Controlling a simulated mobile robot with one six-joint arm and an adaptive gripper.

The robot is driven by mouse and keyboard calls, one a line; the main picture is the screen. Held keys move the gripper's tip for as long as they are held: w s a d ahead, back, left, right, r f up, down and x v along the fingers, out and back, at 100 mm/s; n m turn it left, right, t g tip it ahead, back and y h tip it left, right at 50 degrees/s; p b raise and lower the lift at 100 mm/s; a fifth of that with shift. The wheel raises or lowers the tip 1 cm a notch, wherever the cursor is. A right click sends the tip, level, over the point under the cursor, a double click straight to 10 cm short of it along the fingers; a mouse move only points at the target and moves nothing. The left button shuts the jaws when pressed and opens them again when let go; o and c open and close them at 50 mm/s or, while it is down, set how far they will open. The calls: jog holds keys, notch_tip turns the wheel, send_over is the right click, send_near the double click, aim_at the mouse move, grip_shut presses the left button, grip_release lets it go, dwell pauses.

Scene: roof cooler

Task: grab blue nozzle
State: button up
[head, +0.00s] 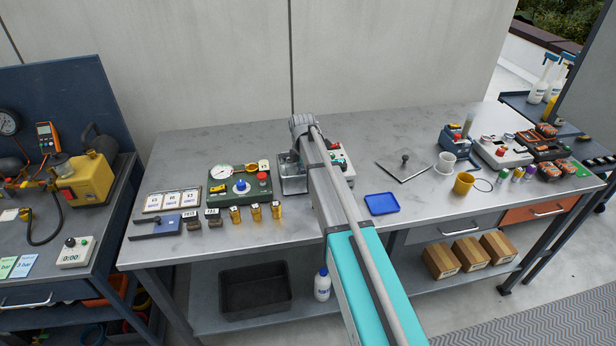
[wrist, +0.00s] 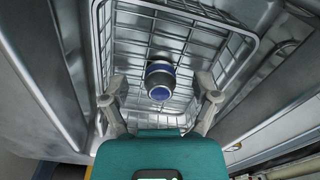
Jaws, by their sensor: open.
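The blue nozzle (wrist: 159,80) shows in the wrist view as a short round piece with a blue band and a silvery ring. It sits in a wire basket (wrist: 112,50) with metal walls around it. My gripper (wrist: 160,100) is open, with one finger on each side of the nozzle in the picture and nothing between them that it grips. I cannot tell how far the fingertips are above the nozzle. In the head view my arm reaches over the bench to a metal box (head: 292,180), and my arm hides the gripper's fingers and the nozzle there.
A green control panel (head: 240,186) with knobs stands left of the metal box, with brass fittings (head: 255,212) in front. A blue tray (head: 381,204) lies right of my arm on the bench (head: 300,235). A yellow cup (head: 464,183) stands farther right.

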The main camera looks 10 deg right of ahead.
jog(key=shift+c, duration=0.2)
dwell(0.4)
grip_shut()
